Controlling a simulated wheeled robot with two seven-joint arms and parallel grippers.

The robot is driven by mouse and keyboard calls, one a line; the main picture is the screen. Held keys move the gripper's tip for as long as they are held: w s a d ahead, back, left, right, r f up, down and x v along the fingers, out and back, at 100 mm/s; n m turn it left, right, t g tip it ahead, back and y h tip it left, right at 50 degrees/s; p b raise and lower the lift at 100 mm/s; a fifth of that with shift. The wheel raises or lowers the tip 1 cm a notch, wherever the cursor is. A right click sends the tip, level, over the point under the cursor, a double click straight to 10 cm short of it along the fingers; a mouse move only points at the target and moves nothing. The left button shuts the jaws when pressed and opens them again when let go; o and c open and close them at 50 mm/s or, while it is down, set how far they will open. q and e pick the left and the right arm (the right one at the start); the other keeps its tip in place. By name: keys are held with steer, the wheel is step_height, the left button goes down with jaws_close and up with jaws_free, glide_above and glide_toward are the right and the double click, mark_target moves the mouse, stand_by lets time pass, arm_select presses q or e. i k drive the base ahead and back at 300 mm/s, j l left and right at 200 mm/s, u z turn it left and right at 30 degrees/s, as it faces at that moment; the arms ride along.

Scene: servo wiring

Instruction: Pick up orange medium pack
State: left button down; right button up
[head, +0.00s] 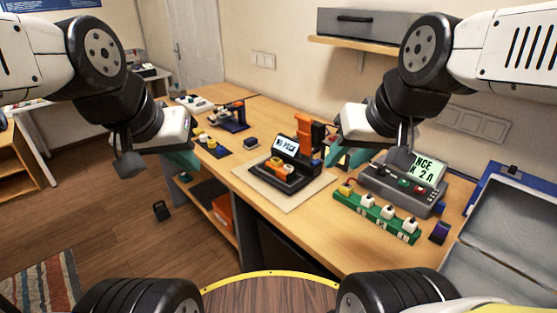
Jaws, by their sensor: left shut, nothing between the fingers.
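A black device (291,184) with a lit display lies on a beige mat (243,178) at the middle of the bench. Small orange pieces (284,169) sit on the device. A taller orange block (303,128) stands behind it, beside a dark part. I cannot tell which of these is the orange medium pack. My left gripper (190,162), with teal fingers, is shut and empty over the bench's left front edge, left of the mat. My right gripper (338,156), also teal, is right of the device and the orange block; its fingertips are partly hidden by its wrist.
A green power strip (374,216) with white plugs lies at the right front, before a grey device (407,188) with a display. An open case (496,255) stands at far right. A small dark blue pad (212,147) with yellow items lies left. A shelf drawer (368,23) hangs above.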

mark_target(274, 166)
steer(key=z, duration=0.35)
steer(key=j+z, duration=0.25)
steer(key=z, duration=0.25)
steer(key=i+j+z, duration=0.1)
steer(key=j+z, duration=0.15)
steer(key=z, duration=0.2)
steer(key=j+z, duration=0.25)
steer(key=z, duration=0.25)
steer(key=k+j+z, duration=0.1)
steer(key=j, duration=0.3)
steer(key=j+z, duration=0.1)
steer(key=j, duration=0.3)
steer(key=k+j+z, duration=0.1)
steer(key=j, duration=0.25)
steer(key=k+j+z, duration=0.1)
steer(key=j, duration=0.25)
steer(key=k, duration=0.1)
